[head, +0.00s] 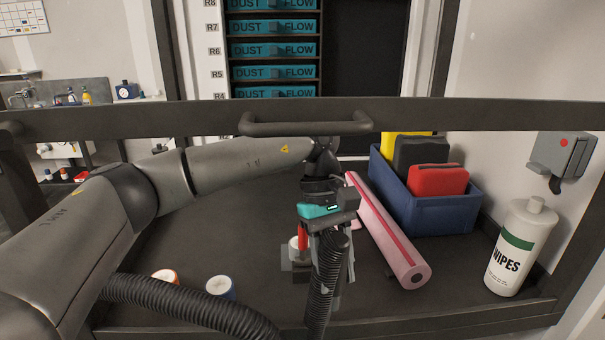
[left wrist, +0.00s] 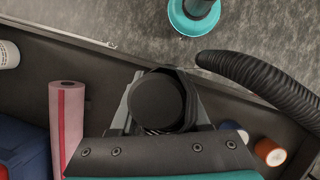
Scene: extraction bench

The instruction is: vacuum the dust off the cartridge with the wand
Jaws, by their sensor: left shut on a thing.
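My left gripper (head: 318,260) is over the middle of the dark bench tray, shut on the wand. The wand's black ribbed hose (head: 330,272) hangs in front of the jaws and hides much of them. In the left wrist view, a round black end (left wrist: 158,100), apparently the wand's, sits between grey gripper parts. Several teal cartridges (head: 273,50) marked DUST FLOW stand stacked in a rack behind the bench, well apart from the gripper. I cannot tell which is the task's cartridge, and no dust is discernible. My right gripper is out of view.
A dark rail (head: 440,117) crosses before the rack.

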